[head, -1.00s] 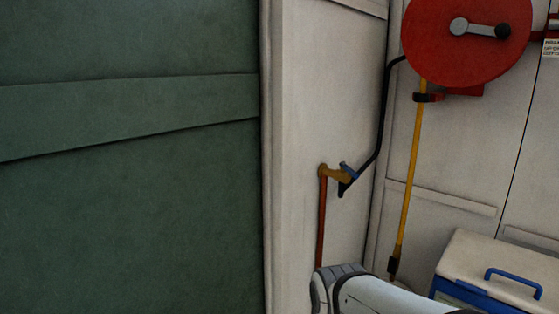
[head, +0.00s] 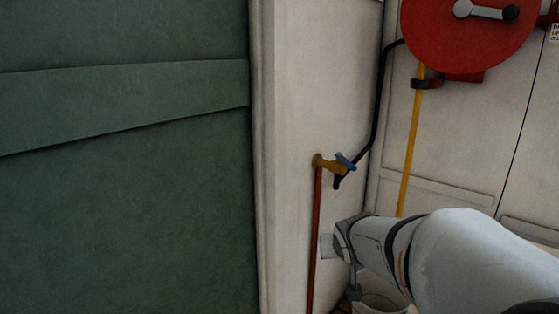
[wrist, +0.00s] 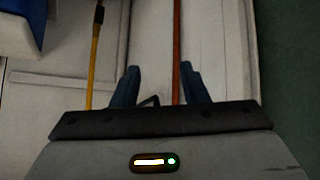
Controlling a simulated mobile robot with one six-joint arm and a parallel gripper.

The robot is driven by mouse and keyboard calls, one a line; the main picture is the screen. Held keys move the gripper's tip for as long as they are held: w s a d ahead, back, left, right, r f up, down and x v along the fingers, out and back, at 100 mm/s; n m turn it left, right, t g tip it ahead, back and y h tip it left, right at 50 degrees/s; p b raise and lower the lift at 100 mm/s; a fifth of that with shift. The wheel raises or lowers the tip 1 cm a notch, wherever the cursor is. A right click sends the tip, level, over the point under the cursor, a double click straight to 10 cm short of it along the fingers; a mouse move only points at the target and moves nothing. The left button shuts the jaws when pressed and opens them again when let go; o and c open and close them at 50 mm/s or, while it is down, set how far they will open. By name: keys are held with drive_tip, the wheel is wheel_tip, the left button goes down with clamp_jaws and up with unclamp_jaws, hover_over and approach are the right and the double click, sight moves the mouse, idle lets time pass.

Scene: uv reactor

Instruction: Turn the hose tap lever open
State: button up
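The brass hose tap (head: 326,164) sits on top of a thin red-brown pipe (head: 317,230) on the pale wall. Its small blue lever (head: 346,161) slants across the tap's right side, above the black hose end. My arm reaches in from the lower right, with its end below the tap and apart from it. In the wrist view, my gripper (wrist: 159,84) has its two dark blue fingers spread with a gap between them. The pipe (wrist: 176,45) runs behind the gap, near the right finger. I cannot make out the tap or lever in the wrist view.
A black hose (head: 379,110) runs from the red hose reel (head: 465,45) down to the tap. A yellow pole (head: 412,140) stands right of it. A green panel (head: 130,200) fills the left. A pale bucket (head: 380,300) shows below my arm. The wall around the tap is clear.

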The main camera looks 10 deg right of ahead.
drive_tip(key=w+d+r+t, duration=0.4)
drive_tip(key=w+d+r, duration=0.1)
drive_tip(key=w+r, duration=0.15)
drive_tip(key=n+t+y, duration=0.2)
drive_tip(key=t+y, duration=0.1)
drive_tip(key=t, duration=0.2)
approach(347, 160)
drive_tip(key=w+f, duration=0.1)
drive_tip(key=w, duration=0.1)
drive_tip(key=shift+w+d, duration=0.1)
drive_tip(key=shift+w, duration=0.05)
drive_tip(key=w, duration=0.7)
drive_tip(key=shift+w, duration=0.2)
drive_tip(key=shift+c, duration=0.6)
clamp_jaws()
